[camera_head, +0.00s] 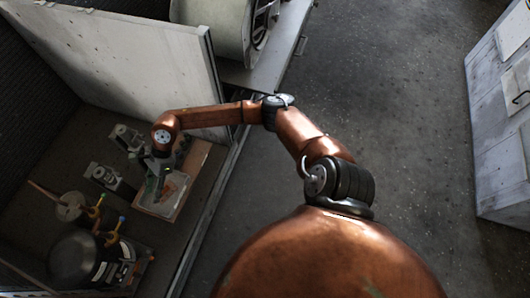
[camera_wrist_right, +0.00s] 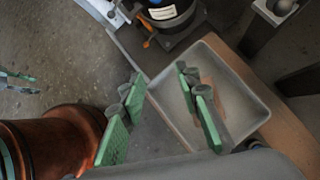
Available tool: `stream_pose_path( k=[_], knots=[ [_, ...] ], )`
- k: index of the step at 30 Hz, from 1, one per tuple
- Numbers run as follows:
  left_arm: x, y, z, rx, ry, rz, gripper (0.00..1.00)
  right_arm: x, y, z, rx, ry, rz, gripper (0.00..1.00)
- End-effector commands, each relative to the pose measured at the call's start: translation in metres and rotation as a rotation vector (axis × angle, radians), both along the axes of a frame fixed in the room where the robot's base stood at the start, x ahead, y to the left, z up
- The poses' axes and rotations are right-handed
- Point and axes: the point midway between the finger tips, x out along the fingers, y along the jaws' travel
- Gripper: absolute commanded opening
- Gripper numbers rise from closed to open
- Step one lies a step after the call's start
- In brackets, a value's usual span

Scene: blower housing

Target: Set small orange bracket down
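My right gripper (camera_head: 157,184) is over the left part of a pale, shallow tray (camera_head: 152,209) in the head view. In the right wrist view its two green-padded fingers (camera_wrist_right: 162,116) stand wide apart with nothing held between them. An orange-brown piece (camera_head: 174,188), likely the small orange bracket, lies in the tray. In the right wrist view it shows on the tray floor (camera_wrist_right: 221,98), partly hidden behind one finger. Green-tipped prongs (camera_wrist_right: 18,80), perhaps my left gripper, show at the left edge of the right wrist view; their opening is unclear.
The tray sits on a brown board (camera_head: 200,160). Grey fixtures (camera_head: 105,176) and a dark round machine (camera_head: 76,259) with yellow fittings stand left of it. A tall pale panel (camera_head: 130,55) rises behind. Grey floor lies open to the right, before a pale cabinet (camera_head: 490,150).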

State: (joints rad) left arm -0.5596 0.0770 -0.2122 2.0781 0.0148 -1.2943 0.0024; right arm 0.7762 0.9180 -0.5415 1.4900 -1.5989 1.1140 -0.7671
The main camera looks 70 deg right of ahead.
Motion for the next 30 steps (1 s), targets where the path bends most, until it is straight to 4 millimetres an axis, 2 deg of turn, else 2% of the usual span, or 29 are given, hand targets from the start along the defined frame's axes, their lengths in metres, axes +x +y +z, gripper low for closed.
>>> stream_pose_path(
  k=[1,3,5,6,8,9,11,13,14,15,17,18,20,21,23,24,26,27,29,30],
  knots=[
    [0.000,0.000,0.000,0.000,0.000,0.000,0.40,-0.017,0.040,0.001,0.160,0.026,-0.054,0.30],
    [0.000,0.000,0.000,0.000,0.001,0.000,0.40,-0.029,0.083,0.022,0.406,0.064,-0.178,0.30],
    [0.000,0.000,0.000,0.000,0.001,0.000,0.40,-0.033,0.104,0.047,0.618,0.115,-0.313,0.30],
    [0.000,0.000,0.000,0.000,0.001,0.000,0.40,-0.033,0.109,0.063,0.755,0.158,-0.414,0.30],
    [0.000,0.000,0.000,0.000,0.001,0.000,0.40,-0.030,0.105,0.083,0.949,0.232,-0.583,0.30],
    [0.000,0.000,0.000,0.000,0.000,0.000,0.40,-0.026,0.094,0.092,1.071,0.287,-0.706,0.30],
    [0.000,0.000,0.000,0.000,0.000,0.000,0.40,-0.021,0.068,0.096,1.241,0.376,-0.907,0.30],
    [0.000,0.000,0.000,0.000,0.000,0.000,0.40,-0.018,0.024,0.079,1.411,0.492,-1.172,0.30],
    [0.000,0.000,0.000,0.000,0.000,0.000,0.40,-0.020,0.003,0.064,1.472,0.540,-1.297,0.30],
    [0.000,0.000,0.000,0.000,0.000,0.000,0.40,-0.026,-0.026,0.039,1.544,0.607,-1.468,0.30],
    [0.000,0.000,0.000,0.000,0.000,0.000,0.40,-0.042,-0.065,-0.003,1.619,0.691,-1.711,0.30],
    [0.000,0.000,0.000,0.000,0.000,0.000,0.40,-0.057,-0.086,-0.032,1.651,0.739,-1.862,0.30],
    [0.000,0.000,0.000,0.000,0.000,0.000,0.40,-0.086,-0.114,-0.074,1.681,0.804,-2.085,0.30],
    [0.000,0.000,0.000,0.000,0.000,0.000,0.40,-0.110,-0.129,-0.102,1.690,0.844,-2.231,0.30],
    [0.000,0.000,0.000,0.000,0.000,0.000,0.40,-0.149,-0.146,-0.141,1.687,0.899,-2.446,0.30],
    [0.000,0.000,0.000,0.000,0.000,0.000,0.40,-0.179,-0.155,-0.166,-1.592,-0.885,2.461,0.30],
    [0.000,0.000,0.000,0.000,0.000,0.000,0.40,-0.226,-0.163,-0.199,-1.398,-0.830,2.391,0.30],
    [0.000,0.000,0.000,0.000,0.000,0.000,0.40,-0.260,-0.166,-0.218,-1.274,-0.793,2.344,0.30],
    [0.000,0.000,0.000,0.000,0.000,0.000,0.40,-0.310,-0.166,-0.242,-1.105,-0.740,2.270,0.30],
    [0.000,0.000,0.000,0.000,0.000,0.000,0.40,-0.342,-0.163,-0.254,-1.001,-0.708,2.221,0.30]
  ],
)
